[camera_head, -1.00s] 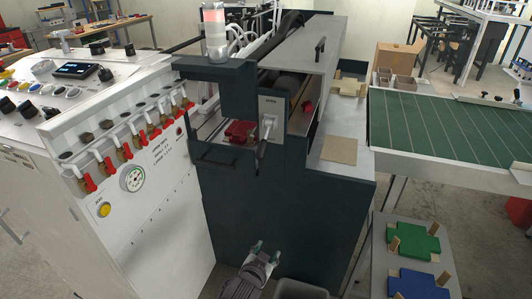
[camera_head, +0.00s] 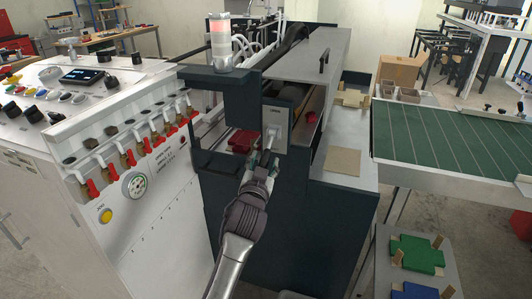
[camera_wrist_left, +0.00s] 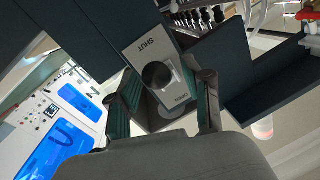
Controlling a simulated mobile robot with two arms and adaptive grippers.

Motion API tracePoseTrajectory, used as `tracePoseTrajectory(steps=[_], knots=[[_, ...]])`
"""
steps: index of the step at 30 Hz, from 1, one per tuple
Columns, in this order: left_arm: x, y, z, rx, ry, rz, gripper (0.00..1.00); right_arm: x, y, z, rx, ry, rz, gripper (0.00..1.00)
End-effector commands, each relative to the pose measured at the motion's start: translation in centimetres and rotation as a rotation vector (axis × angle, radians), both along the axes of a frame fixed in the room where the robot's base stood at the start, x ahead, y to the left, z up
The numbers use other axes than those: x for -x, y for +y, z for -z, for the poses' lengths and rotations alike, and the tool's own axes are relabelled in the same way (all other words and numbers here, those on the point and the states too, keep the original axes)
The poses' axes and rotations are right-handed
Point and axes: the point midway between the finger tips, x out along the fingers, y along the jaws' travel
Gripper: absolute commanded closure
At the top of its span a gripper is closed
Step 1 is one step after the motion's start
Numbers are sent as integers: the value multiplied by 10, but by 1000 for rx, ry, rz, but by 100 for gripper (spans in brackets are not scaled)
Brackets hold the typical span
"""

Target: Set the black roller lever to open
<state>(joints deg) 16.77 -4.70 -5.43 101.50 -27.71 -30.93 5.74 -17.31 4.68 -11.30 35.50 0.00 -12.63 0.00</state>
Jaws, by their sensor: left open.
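The roller lever sits on a light plate (camera_head: 277,126) on the front of the dark machine. In the head view its lower part is hidden by my left gripper (camera_head: 262,163), which is just below the plate. In the left wrist view the plate (camera_wrist_left: 145,47) carries the word SHUT at one end and a second, partly legible word at the other. The lever's dark round end (camera_wrist_left: 157,75) shows nearly end-on in front of the plate. My left gripper (camera_wrist_left: 168,100) is open, its two green-padded fingers on either side of the lever area. My right gripper is not in view.
A white cabinet with red-handled valves (camera_head: 128,157) stands at the left. A red part (camera_head: 241,141) lies in the machine opening left of the plate. A green conveyor (camera_head: 440,130) and a table with green and blue pieces (camera_head: 417,253) are at the right.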

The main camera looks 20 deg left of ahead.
Motion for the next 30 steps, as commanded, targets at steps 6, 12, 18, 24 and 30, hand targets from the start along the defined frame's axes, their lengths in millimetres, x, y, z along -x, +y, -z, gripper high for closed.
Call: tracePoseTrajectory(steps=[6, 12, 18, 24, 30], knots=[[-28, 3, -1, -2, 0, 0, 50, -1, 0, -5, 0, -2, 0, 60], [-35, 5, 0, 0, -1, 0, 50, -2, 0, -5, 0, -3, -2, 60], [-35, 4, 0, 0, 0, 0, 50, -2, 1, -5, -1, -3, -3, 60], [-35, 4, 0, 0, 0, 0, 84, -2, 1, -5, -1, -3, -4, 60], [-35, 4, 0, -1, 0, 1, 100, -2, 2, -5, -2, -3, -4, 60]])
